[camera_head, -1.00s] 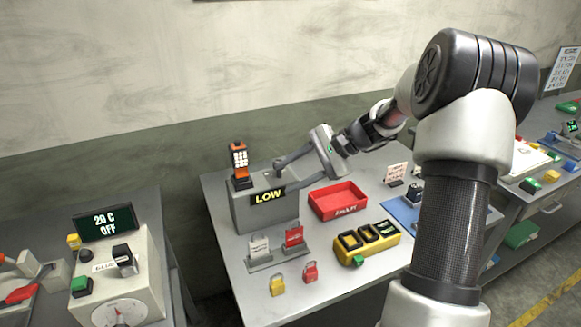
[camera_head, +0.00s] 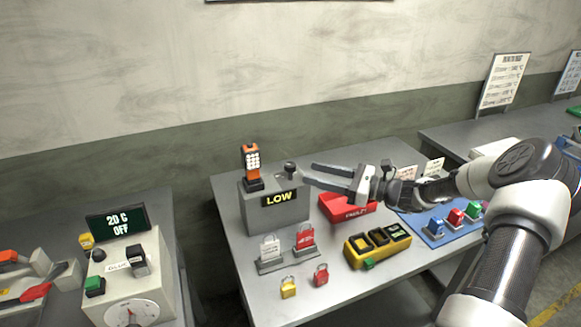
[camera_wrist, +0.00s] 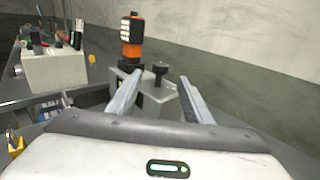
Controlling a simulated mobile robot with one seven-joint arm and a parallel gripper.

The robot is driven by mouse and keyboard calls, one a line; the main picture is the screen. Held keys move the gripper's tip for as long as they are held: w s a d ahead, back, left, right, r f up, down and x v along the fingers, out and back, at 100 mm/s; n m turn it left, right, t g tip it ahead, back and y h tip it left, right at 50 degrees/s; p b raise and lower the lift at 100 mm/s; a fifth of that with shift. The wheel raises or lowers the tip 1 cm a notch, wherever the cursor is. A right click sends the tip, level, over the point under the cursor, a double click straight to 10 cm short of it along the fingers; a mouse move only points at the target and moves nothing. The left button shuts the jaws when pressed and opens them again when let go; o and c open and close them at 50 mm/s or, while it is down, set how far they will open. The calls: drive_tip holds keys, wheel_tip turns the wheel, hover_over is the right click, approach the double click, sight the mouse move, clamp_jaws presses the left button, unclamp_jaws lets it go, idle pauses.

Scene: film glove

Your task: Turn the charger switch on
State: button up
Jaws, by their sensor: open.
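The charger is a grey box (camera_head: 262,212) on the middle table with a small display reading LOW (camera_head: 279,198). An orange and black handheld device (camera_head: 251,166) with a white keypad stands upright on its top left. A black knob switch (camera_head: 290,170) sticks up from its top right. My gripper (camera_head: 309,174) is open and empty, its fingers lying nearly level just right of the knob and pointing at it. In the wrist view the knob (camera_wrist: 160,69) shows ahead, between the two open fingers, and looks clear of them. The orange device (camera_wrist: 132,38) stands to its left.
A red tray (camera_head: 345,212) lies below my gripper. Wall space above the charger is free.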

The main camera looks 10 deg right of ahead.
sight(290, 168)
drive_tip(key=x, duration=0.8)
drive_tip(key=shift+w+a+p, duration=0.2)
drive_tip(key=shift+a+p, duration=0.05)
drive_tip(key=shift+p, duration=0.05)
drive_tip(key=c, duration=1.1)
